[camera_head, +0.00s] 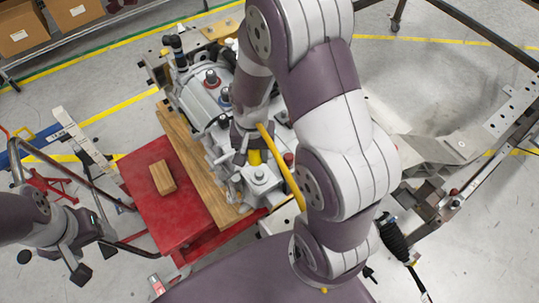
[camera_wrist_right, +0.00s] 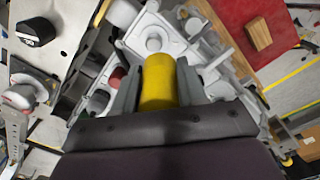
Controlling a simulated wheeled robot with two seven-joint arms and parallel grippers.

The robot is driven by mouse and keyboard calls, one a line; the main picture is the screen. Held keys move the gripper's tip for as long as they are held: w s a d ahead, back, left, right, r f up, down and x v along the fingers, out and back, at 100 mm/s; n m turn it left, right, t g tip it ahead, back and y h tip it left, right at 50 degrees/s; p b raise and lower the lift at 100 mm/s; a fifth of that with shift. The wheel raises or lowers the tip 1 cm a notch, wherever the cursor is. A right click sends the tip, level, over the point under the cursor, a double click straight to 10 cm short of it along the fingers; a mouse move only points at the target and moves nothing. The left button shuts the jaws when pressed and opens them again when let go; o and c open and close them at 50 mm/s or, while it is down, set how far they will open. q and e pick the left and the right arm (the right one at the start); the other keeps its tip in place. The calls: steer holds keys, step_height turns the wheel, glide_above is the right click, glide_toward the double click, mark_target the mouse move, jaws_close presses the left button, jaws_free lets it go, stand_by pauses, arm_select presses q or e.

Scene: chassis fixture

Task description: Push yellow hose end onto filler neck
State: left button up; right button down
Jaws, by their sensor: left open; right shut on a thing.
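The yellow hose (camera_head: 284,168) runs down from my right gripper (camera_head: 247,150) beside my right arm, over the grey metal engine assembly (camera_head: 205,92). In the right wrist view, the yellow hose end (camera_wrist_right: 158,82) sits between the two grey fingers of my right gripper (camera_wrist_right: 156,88), which is shut on it. Pale metal castings lie just beyond the hose end. I cannot tell the filler neck apart there, nor whether the hose end touches it. My left gripper (camera_head: 94,261) is open and empty at the lower left, away from the engine.
A red table (camera_head: 165,210) with a small wooden block (camera_head: 163,177) stands left of the engine. A wooden plank (camera_head: 195,155) lies along the engine's side. A metal chassis frame (camera_head: 450,145) is at the right. Cardboard boxes (camera_head: 20,28) sit at the upper left.

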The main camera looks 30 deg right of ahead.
mark_target(258, 160)
steer(key=shift+s+r+m, duration=0.15)
steer(key=shift+m, duration=0.25)
steer(key=shift+s+d, duration=0.1)
steer(key=shift+s, duration=0.45)
steer(key=shift+s+f+m+b, duration=0.1)
steer(key=shift+f+m+b, duration=0.2)
steer(key=shift+b, duration=0.1)
steer(key=f+b, duration=0.3)
steer(key=shift+w+f+b, duration=0.25)
steer(key=shift+f+b, duration=0.1)
steer(key=shift+f, duration=0.05)
steer(key=shift+s+r+p, duration=0.15)
steer(key=shift+r+p, duration=0.1)
steer(key=shift+p, duration=0.15)
arm_select(q)
steer(key=f, duration=0.3)
steer(key=shift+s+d+f, duration=0.1)
steer(key=shift+s, duration=0.15)
arm_select(e)
steer(key=shift+f, duration=0.1)
arm_select(q)
steer(key=shift+r+p, duration=0.35)
steer(key=shift+r, duration=0.05)
